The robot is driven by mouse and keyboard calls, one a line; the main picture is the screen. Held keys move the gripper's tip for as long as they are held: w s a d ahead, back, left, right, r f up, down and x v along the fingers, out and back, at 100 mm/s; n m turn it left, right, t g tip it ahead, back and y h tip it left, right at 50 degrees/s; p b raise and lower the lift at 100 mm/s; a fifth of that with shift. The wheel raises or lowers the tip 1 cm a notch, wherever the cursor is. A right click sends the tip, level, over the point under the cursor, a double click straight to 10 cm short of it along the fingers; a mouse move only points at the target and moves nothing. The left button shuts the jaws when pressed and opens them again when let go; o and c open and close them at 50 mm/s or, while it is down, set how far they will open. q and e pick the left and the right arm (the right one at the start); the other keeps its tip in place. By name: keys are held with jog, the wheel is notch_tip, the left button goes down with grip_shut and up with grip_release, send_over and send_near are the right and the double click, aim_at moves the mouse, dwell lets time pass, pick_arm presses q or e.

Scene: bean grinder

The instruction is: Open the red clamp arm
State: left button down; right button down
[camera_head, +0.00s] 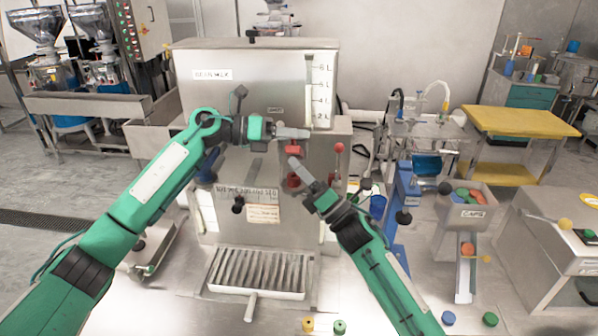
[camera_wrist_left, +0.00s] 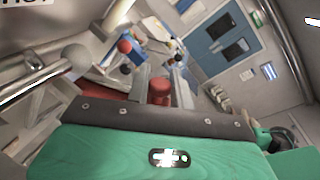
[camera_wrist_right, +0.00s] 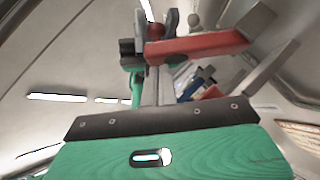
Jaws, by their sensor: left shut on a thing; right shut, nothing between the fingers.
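The red clamp arm (camera_head: 293,150) is on the front of the steel bean machine (camera_head: 215,120), partly hidden by my grippers. Its red bar also shows in the right wrist view (camera_wrist_right: 200,45). My left gripper (camera_head: 305,133) is shut on a red cylindrical part of it, seen between the fingers in the left wrist view (camera_wrist_left: 158,90). My right gripper (camera_head: 293,162) is shut and empty, its tips close to the red bar just below the left gripper. I cannot tell whether they touch it. Another red part (camera_head: 292,180) sits just below.
A red-knobbed lever (camera_head: 339,148) stands right of the grippers. A blue stand (camera_head: 403,195) and a bin of coloured caps (camera_head: 470,202) are farther right. A grated tray (camera_head: 258,272) lies below, with small yellow (camera_head: 308,324) and green (camera_head: 340,326) pieces in front.

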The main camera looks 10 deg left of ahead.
pick_arm(q)
jog(key=shift+d, duration=0.1)
pick_arm(e)
jog(key=shift+w+d+r, duration=0.15)
jog(key=shift+w+r, duration=0.2)
jog(key=shift+r, duration=0.35)
pick_arm(q)
jog(key=shift+d+f, duration=0.1)
jog(key=shift+f, duration=0.05)
pick_arm(e)
jog(key=shift+w+d+r, duration=0.1)
jog(key=shift+w, duration=0.05)
pick_arm(q)
jog(key=c, duration=1.6)
grip_release()
jog(key=o, duration=0.4)
jog(key=shift+a, duration=0.25)
pick_arm(e)
jog(key=shift+a, duration=0.2)
